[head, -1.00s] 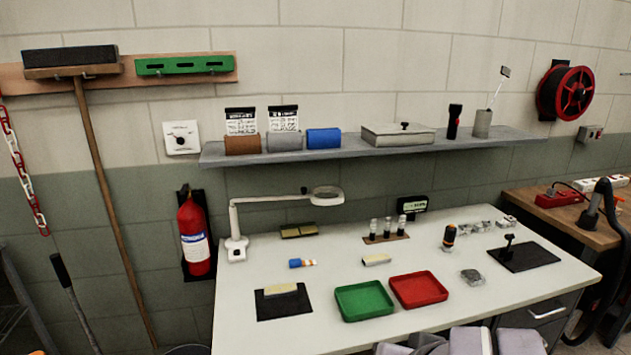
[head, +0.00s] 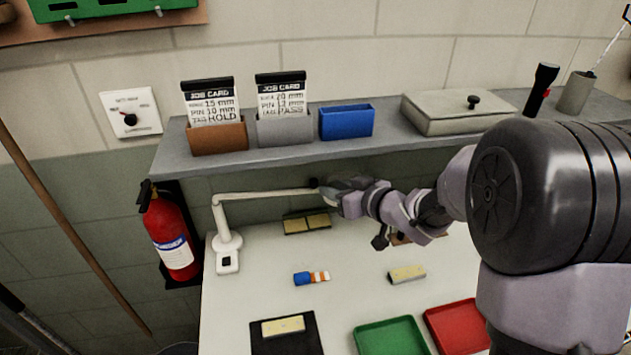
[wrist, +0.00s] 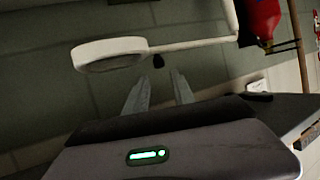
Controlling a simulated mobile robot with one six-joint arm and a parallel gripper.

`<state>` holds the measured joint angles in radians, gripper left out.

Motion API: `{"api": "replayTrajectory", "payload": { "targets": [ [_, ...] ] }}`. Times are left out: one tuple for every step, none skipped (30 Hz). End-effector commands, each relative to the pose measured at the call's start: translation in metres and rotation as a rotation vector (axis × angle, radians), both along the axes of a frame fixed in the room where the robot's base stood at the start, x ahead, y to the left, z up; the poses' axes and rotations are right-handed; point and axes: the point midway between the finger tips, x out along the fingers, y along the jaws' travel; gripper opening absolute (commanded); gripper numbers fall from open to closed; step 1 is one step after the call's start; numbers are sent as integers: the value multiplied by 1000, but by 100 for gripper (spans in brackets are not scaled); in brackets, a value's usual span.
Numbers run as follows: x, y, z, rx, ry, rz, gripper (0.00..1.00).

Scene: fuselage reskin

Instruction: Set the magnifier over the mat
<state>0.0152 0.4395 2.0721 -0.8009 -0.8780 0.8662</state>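The white magnifier (head: 226,240) stands on the bench at the back left. Its jointed arm reaches right along the wall, with a small black knob (head: 314,182) near the far end. In the head view its lens head is hidden behind my gripper (head: 338,197). In the wrist view the round lens head (wrist: 110,52) shows left of the knob. My gripper's fingers (wrist: 159,76) are apart, with the knob seen in the gap ahead of them; contact cannot be told. The black mat (head: 262,340) lies at the front left of the bench with a pale block (head: 284,326) on it.
Green (head: 390,338) and red (head: 455,325) trays sit in front. The shelf (head: 180,158) with card holders overhangs the back. A fire extinguisher (head: 168,235) hangs left.

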Motion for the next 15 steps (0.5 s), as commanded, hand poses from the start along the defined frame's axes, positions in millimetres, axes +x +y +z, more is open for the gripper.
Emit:
{"api": "replayTrajectory", "payload": {
  "targets": [
    [10,10,-11,0,0,2,30],
    [17,15,-15,0,0,3,30],
    [25,21,-18,0,0,1,30],
    [30,26,-21,0,0,2,30],
    [36,29,-23,0,0,1,30],
    [43,34,-26,0,0,0,30],
    [47,38,-28,0,0,0,30],
    [51,41,-30,0,0,0,30],
    [55,44,-32,-1,-1,0,30],
    [58,47,-33,-1,-1,0,30],
    [61,49,-34,-1,-1,-1,30],
    [64,51,-35,-1,-1,-1,30],
    [66,52,-36,-1,1,-1,30],
    [67,54,-37,0,0,-1,30],
    [69,55,-37,0,0,-1,30]
  ]
}}
